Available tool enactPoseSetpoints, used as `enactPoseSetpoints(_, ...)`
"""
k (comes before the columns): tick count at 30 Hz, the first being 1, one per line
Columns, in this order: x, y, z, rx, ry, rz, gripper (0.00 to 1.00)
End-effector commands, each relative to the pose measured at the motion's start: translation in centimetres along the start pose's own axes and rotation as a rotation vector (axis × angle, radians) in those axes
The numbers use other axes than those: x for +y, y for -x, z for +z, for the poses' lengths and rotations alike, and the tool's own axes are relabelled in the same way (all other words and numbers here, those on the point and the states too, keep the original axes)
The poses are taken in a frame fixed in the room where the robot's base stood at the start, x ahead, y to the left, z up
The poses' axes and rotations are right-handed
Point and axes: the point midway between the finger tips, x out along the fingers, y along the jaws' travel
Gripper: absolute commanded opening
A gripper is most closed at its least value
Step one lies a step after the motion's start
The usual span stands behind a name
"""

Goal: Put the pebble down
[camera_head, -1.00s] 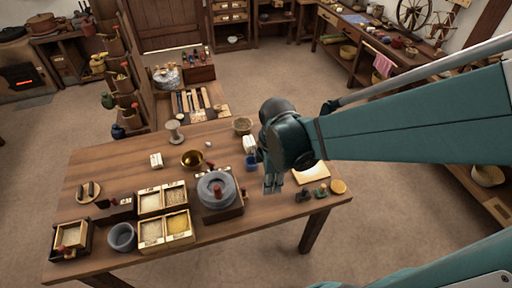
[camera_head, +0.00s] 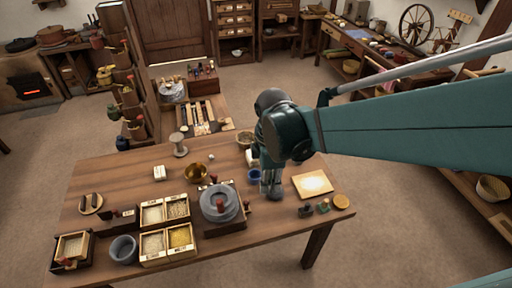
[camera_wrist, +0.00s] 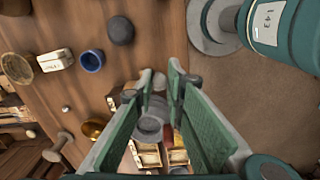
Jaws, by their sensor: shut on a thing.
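My gripper (camera_wrist: 161,76) is over the right part of the wooden table, its two fingertips close together. A small greyish lump, the pebble (camera_wrist: 160,83), shows between the fingertips, mostly hidden by them. In the head view my gripper (camera_head: 271,190) points down just right of the blue cup (camera_head: 254,175) and left of the floured board; the pebble cannot be made out there. Whether it touches the table cannot be told. A dark round stone (camera_wrist: 120,30) lies on the table beside the blue cup in the wrist view, apart from my gripper.
The wooden table (camera_head: 140,172) also holds a quern (camera_head: 219,203), a brass bowl (camera_head: 196,172), a sectioned grain box (camera_head: 166,229) and a basket (camera_head: 245,138). A floured board (camera_head: 313,184) and small weights (camera_head: 323,206) are at right. Bare wood lies around the cream block (camera_head: 160,173).

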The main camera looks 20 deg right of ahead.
Motion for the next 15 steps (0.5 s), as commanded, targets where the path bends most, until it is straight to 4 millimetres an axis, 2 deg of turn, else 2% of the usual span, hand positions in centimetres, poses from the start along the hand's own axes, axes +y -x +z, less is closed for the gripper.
enactPoseSetpoints(8,3.1,0.9,-2.3,0.000,0.021,0.000,0.07)
enactPoseSetpoints(15,6.7,1.7,-5.2,0.000,0.043,0.000,0.07)
